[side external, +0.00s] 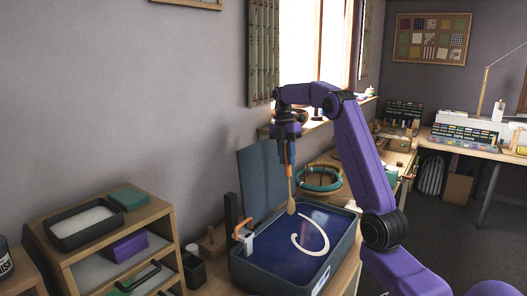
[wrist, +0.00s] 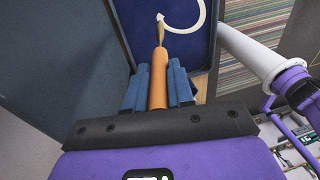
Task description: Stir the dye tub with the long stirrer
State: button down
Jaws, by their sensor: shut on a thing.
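My gripper (side external: 285,142) is shut on the orange handle of the long stirrer (side external: 291,188), which hangs nearly upright. In the wrist view, the blue fingers of my gripper (wrist: 158,88) close around the handle of the stirrer (wrist: 159,72). The dye tub (side external: 262,279) is a dark rectangular tub of deep blue dye. The stirrer's pale lower end is over the tub, near its far left part; I cannot tell whether it touches the dye. A cream curved streak (side external: 322,240) shows on the dye, and also in the wrist view (wrist: 202,18).
A dark post with an orange-and-white clip (side external: 243,234) stands at the tub's left edge. A wooden shelf unit (side external: 160,209) with trays is at the left. A teal-rimmed round basket (side external: 320,178) sits behind the tub, and a blue-grey panel (side external: 261,180) stands against the wall.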

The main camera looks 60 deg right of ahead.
jog(key=s+f, duration=0.4)
jog(key=f, duration=1.2)
jog(key=shift+d+f+m, duration=0.3)
jog(key=shift+d+f, duration=0.05)
jog(key=shift+f, duration=0.05)
dwell(0.9)
jog(key=shift+s, duration=0.1)
dwell(0.4)
